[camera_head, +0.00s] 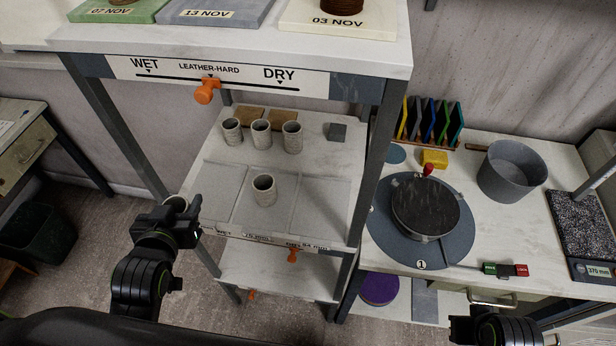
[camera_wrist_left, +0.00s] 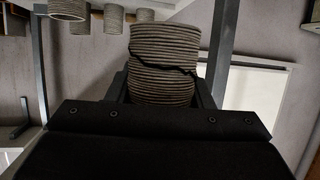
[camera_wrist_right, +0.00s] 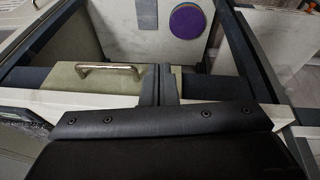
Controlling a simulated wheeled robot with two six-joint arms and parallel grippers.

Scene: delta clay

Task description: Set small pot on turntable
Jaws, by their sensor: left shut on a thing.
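A small grey ribbed pot (camera_wrist_left: 163,55) with a dark jagged crack around its middle is between the fingers of my left gripper (camera_wrist_left: 161,88). In the head view my left gripper (camera_head: 182,211) is left of the shelf rack, and the pot (camera_head: 176,202) is partly hidden by it. The turntable (camera_head: 425,207), a dark round disc, stands on a blue-grey round base marked 1 on the right bench, well away from the pot. My right gripper (camera_wrist_right: 159,80) is shut and empty; only part of its arm shows at the lower right of the head view.
The rack (camera_head: 365,150) stands between my left gripper and the turntable. Several similar pots (camera_head: 264,189) stand on its middle shelf. A red knob (camera_head: 428,169) sits at the turntable's back edge, and a grey bucket (camera_head: 512,172) stands to its right.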

